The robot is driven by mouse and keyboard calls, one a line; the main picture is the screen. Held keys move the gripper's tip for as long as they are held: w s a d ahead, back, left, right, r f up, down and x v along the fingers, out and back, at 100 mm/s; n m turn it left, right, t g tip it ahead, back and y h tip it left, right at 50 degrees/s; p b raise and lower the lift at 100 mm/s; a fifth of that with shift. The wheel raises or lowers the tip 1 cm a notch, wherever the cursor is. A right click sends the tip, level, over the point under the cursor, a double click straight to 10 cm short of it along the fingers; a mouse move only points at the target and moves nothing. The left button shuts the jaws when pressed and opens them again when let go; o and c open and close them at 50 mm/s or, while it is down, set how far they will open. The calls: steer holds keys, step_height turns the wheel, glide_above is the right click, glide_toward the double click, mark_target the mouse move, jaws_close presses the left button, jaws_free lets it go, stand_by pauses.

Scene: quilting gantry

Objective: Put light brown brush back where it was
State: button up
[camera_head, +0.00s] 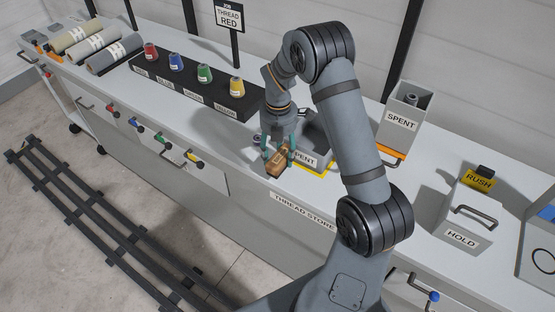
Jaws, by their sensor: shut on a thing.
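The light brown brush (276,163) is in my gripper (279,156), near the front edge of the counter and just left of a yellow-edged grey unit. My gripper points down, with its greenish fingers on either side of the brush. A dark part shows under the brush's brown body. I cannot tell whether the brush touches the counter or is held just above it.
A black rack (199,95) holds red, blue, green and yellow thread cones. A tall "SPENT" bin (402,114) and a "HOLD" box (465,222) stand right. My arm hides some counter.

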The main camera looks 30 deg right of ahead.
mark_target(278, 163)
steer(key=shift+w+a+f, duration=0.1)
steer(key=shift+w+f, duration=0.05)
step_height(278, 163, down, 3)
steer(key=shift+f+p, duration=0.1)
steer(key=shift+p, duration=0.7)
steer(key=shift+f, duration=0.35)
steer(key=shift+f, duration=0.15)
steer(key=o, duration=1)
steer(key=shift+o, duration=0.2)
